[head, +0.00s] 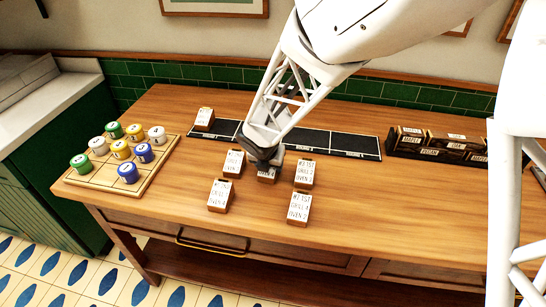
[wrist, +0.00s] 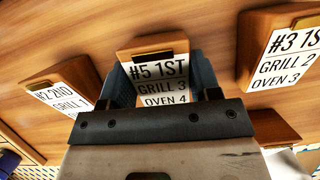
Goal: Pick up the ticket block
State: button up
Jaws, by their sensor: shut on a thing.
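A wooden ticket block (wrist: 158,70) with a white card reading "#5 1ST GRILL 3 OVEN 4" stands between the two fingers of my gripper (wrist: 161,82) in the wrist view. My gripper is shut on this block, one finger on each side. In the head view my gripper (head: 265,160) is low over the counter, and the held ticket block (head: 266,176) shows only partly beneath it. I cannot tell whether the block is clear of the wood.
Other ticket blocks stand close by, at left (head: 233,163), right (head: 305,173) and in front (head: 220,194), (head: 299,208). One block (head: 205,118) stands at the left end of the black strip (head: 345,144). A board (head: 92,177) holds coloured discs at left. Dark boxes (head: 440,147) stand at right.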

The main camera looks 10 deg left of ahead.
jog(key=shift+r, duration=5)
jog(key=w+a+r+n, duration=0.1)
jog(key=w+a, duration=1.8)
jog(key=a, duration=0.1)
jog(key=shift+w+a, duration=0.15)
jog(key=shift+w, duration=0.2)
jog(key=shift+f, duration=2.45)
jog(key=shift+f, duration=2.5)
jog(key=shift+f, duration=0.15)
